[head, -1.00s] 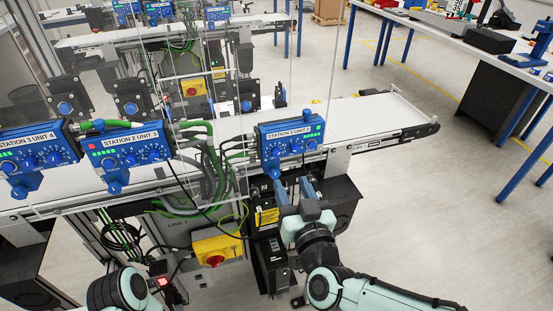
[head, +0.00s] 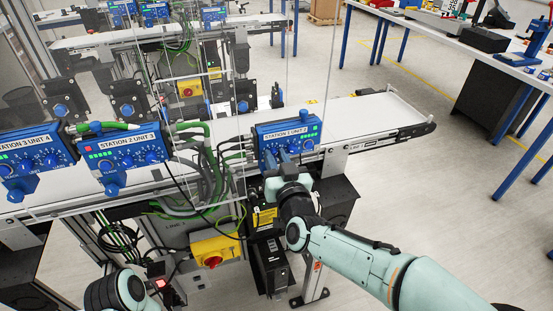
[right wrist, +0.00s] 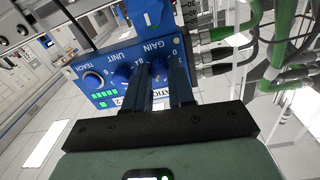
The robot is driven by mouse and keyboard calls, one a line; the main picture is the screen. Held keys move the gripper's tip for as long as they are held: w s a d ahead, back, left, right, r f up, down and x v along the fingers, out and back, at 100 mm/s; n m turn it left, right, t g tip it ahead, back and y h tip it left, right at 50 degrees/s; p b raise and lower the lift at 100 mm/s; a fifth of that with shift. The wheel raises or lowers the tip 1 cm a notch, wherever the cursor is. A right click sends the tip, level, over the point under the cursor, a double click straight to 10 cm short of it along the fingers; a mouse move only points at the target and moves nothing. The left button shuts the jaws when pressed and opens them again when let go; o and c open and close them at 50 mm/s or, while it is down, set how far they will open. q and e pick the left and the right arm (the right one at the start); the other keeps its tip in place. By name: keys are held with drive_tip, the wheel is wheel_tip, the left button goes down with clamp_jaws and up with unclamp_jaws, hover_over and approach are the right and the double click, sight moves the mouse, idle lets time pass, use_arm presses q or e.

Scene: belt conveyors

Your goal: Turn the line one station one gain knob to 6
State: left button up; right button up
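The blue station 1 panel (head: 300,127), labelled "STATION 1 UNIT 2", stands at the near edge of the line 1 conveyor. In the right wrist view the same panel (right wrist: 106,92) appears turned over, with its TEACH control (right wrist: 92,80), UNIT knob (right wrist: 123,73) and GAIN lettering. My right gripper (right wrist: 159,70) has its two dark blue fingers at the gain knob, one on either side. The fingers hide most of that knob, so its pointer and setting cannot be read. Whether they press on it is unclear. My left gripper is out of view.
The station 2 panel (head: 122,147) and station 3 panel (head: 32,158) stand to the left. Green and grey cables (head: 205,160) run close left of the station 1 panel. A yellow box with a red switch (head: 214,250) is below. The white belt (head: 370,112) is empty at right.

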clamp_jaws()
drive_tip(key=shift+d+f+m+b, duration=0.1)
drive_tip(key=shift+f+m+b, duration=0.1)
drive_tip(key=shift+m+b, duration=0.95)
drive_tip(key=shift+m, duration=0.25)
drive_tip(key=shift+r+m, duration=0.15)
drive_tip(key=shift+m, duration=0.45)
drive_tip(key=o, duration=0.6)
unclamp_jaws()
drive_tip(key=shift+s, duration=0.1)
